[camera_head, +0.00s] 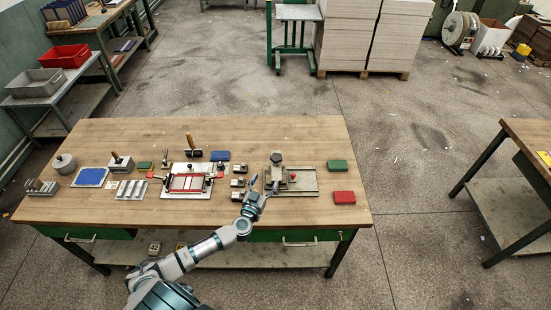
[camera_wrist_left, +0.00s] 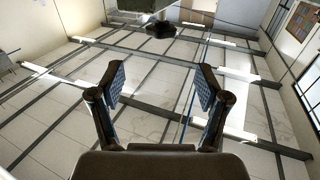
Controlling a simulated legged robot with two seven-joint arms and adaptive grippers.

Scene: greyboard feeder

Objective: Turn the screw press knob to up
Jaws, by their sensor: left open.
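The screw press (camera_head: 306,187) stands right of the middle of the wooden bench, on a flat grey-beige base. A dark knob-like part (camera_head: 276,158) shows at its top back, and a small red piece (camera_head: 293,176) sits on it. Which part is the task's knob is hard to tell. My left gripper (camera_head: 262,183) is at the press's left front side, open, with nothing seen between its fingers. In the left wrist view its two fingers (camera_wrist_left: 160,88) are spread against the ceiling. A dark round part (camera_wrist_left: 160,29) under a grey block shows beyond them. My right gripper is out of view.
A plate fixture with a red frame (camera_head: 187,183) lies left of the press, with small metal blocks (camera_head: 238,183) between. Green (camera_head: 337,165) and red (camera_head: 344,197) boxes lie at the right. The bench front (camera_head: 200,218) is mostly clear.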

